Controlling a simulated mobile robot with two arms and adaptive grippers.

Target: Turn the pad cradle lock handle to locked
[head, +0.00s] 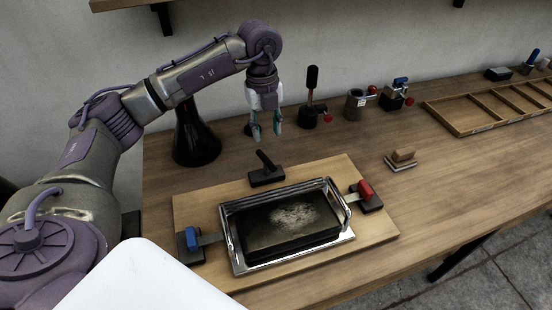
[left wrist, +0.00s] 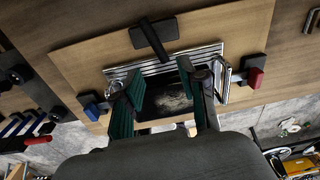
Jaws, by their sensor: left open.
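The pad cradle is a shiny metal frame (head: 238,262) around a dark pad (head: 285,220) with a pale worn patch, on a wooden board (head: 190,210). A black lever handle (head: 265,160) on a flat black base stands at the cradle's back edge, tilted; it also shows at the top of the left wrist view (left wrist: 154,42). I take it as the lock handle. My left gripper (head: 267,136) points down above and behind this handle, open, empty and apart from it. Its green-padded fingers (left wrist: 161,72) partly cover the cradle in the left wrist view. My right gripper is out of view.
A blue clamp (head: 192,238) and a red clamp (head: 365,190) flank the cradle. A dark flask (head: 193,140), a black-handled tool (head: 313,95), small devices (head: 356,105), a wooden stamp (head: 402,157) and a divided tray (head: 462,128) stand on the bench. The right front bench is clear.

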